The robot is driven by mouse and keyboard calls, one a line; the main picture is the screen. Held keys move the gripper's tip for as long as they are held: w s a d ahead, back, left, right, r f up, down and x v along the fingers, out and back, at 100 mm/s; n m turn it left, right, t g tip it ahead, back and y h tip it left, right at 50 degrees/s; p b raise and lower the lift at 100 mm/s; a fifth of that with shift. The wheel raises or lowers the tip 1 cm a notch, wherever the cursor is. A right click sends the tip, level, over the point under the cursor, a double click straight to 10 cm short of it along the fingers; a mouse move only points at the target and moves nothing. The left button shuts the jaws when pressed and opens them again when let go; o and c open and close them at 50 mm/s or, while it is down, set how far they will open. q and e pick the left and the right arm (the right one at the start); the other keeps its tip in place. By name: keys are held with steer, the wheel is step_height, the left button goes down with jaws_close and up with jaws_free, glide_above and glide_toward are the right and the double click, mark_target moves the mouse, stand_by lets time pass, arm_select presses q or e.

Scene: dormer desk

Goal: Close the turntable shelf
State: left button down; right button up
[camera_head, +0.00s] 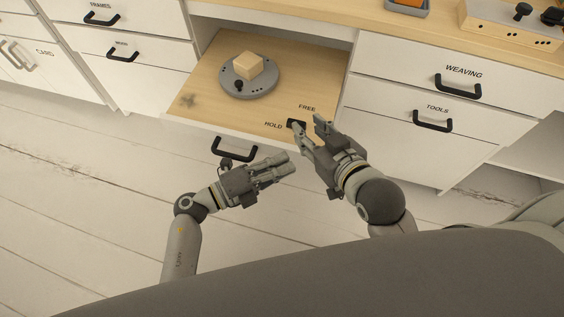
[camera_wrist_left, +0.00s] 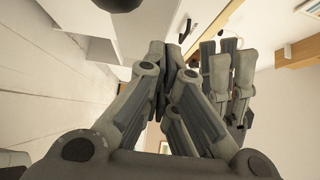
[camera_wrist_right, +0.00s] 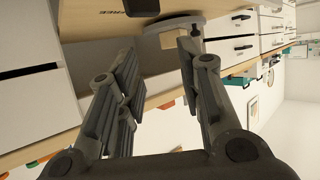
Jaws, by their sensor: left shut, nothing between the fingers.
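The turntable shelf (camera_head: 205,90) is a wooden board pulled out of the cabinet, with a white front and a black handle (camera_head: 234,150). A grey turntable (camera_head: 262,86) on it carries a pale wooden block (camera_head: 248,66). A small black switch (camera_head: 291,122) sits between the labels HOLD and FREE at the shelf's front right. My right gripper (camera_head: 309,125) is open, one finger at the switch; contact is unclear. Its fingers stand apart in the right wrist view (camera_wrist_right: 157,62). My left gripper (camera_head: 286,164) is shut and empty, in front of the shelf, right of the handle.
Shut white drawers labelled WEAVING (camera_head: 390,65) and TOOLS (camera_head: 385,112) stand to the right. More drawers with black handles (camera_head: 122,54) are at the left. The wooden desk top (camera_head: 300,20) runs above. The plank floor (camera_head: 80,200) at the left is clear.

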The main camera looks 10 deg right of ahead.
arm_select(q)
steer(key=shift+w+d, duration=0.15)
steer(key=shift+w, duration=0.15)
arm_select(e)
steer(key=shift+w+a+r, duration=0.1)
steer(key=shift+w+r, duration=0.1)
steer(key=shift+r, duration=0.25)
